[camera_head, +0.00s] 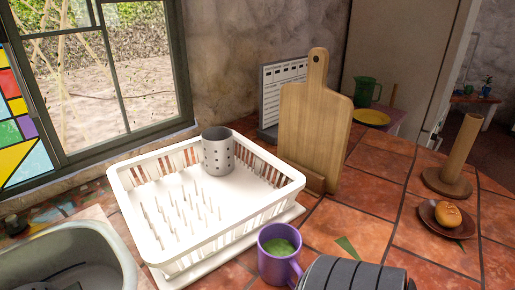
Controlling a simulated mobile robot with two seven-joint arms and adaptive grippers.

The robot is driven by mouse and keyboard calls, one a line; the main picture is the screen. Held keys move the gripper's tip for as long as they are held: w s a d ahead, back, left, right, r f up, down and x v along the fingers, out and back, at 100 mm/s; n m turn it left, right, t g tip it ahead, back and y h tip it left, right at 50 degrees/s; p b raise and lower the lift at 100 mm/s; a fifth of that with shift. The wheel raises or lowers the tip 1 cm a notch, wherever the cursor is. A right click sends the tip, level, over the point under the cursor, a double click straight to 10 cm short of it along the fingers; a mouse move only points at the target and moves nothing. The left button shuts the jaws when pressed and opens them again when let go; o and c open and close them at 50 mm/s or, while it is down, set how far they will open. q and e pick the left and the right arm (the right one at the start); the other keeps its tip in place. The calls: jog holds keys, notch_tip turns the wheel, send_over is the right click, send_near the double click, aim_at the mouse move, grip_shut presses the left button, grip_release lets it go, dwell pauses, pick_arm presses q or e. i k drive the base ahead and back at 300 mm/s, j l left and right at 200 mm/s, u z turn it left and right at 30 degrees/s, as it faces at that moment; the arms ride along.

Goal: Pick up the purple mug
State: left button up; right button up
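The purple mug (275,265) stands upright on the tiled counter, at the bottom centre of the head view. Its handle points to the lower right, and something green shows inside it. It is just in front of the white dish rack's near right corner.
The white dish rack (281,198) holds a grey utensil cup (217,152). A cutting board (314,125), paper towel holder (455,160) and brown dish (432,217) stand behind. A sink (112,240) is at left.

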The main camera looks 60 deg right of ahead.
aim_at(279, 244)
jog(key=l+z, duration=0.1)
jog(key=z, duration=1.85)
